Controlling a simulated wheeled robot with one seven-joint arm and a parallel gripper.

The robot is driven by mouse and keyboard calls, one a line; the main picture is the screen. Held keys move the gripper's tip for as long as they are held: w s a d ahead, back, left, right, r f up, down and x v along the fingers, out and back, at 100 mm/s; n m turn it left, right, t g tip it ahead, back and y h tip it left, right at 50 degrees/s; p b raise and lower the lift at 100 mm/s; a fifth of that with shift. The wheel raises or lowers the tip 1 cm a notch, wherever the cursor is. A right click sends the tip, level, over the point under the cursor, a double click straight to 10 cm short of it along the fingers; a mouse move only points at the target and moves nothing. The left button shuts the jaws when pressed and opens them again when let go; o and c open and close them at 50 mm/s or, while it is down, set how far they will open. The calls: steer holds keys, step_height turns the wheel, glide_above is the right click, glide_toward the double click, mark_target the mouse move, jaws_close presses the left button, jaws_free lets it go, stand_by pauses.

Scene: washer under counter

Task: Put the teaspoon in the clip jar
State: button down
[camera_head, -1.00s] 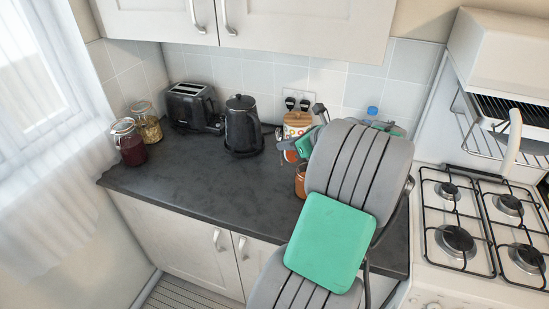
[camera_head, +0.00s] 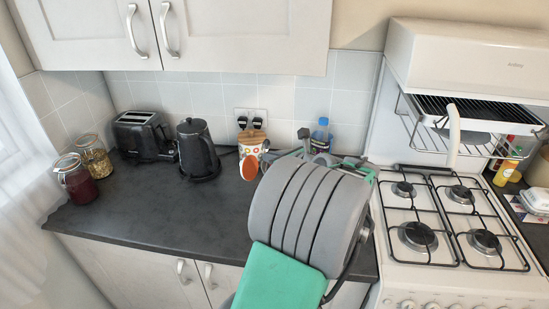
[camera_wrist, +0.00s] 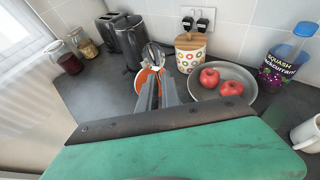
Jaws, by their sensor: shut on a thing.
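My gripper (camera_wrist: 157,78) points away over the counter in the wrist view, with its fingers close together. A small pale metal piece (camera_wrist: 152,53), apparently the teaspoon, shows at the fingertips; its full outline is hard to make out. An orange and white round item (camera_wrist: 143,76), perhaps a mug, shows behind the fingers. I cannot tell whether they touch it. Two glass clip jars stand at the counter's left end: one with dark red contents (camera_head: 77,181), one with pale yellow contents (camera_head: 96,158). Both also show at the wrist view's left. My wrist hides part of the counter in the head view.
A black kettle (camera_head: 197,150) and toaster (camera_head: 143,136) stand behind the counter's clear left part. A dotted canister (camera_wrist: 190,54), a grey plate (camera_wrist: 247,77) with two red apples and a squash bottle (camera_wrist: 284,62) stand farther right. A gas hob (camera_head: 440,225) adjoins.

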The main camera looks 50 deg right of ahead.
steer(key=shift+f+b, duration=2.15)
steer(key=shift+f, duration=2.85)
steer(key=shift+s+f, duration=0.1)
steer(key=shift+f, duration=0.2)
steer(key=shift+a, duration=0.1)
steer(key=c, duration=1.8)
jaws_free()
steer(key=shift+f, duration=0.15)
steer(key=shift+c, duration=0.2)
steer(key=o, duration=0.4)
steer(key=shift+r, duration=0.2)
steer(key=v, duration=0.7)
steer(key=shift+s+r+b, duration=0.25)
steer(key=shift+s+b, duration=0.1)
steer(key=shift+b, duration=0.05)
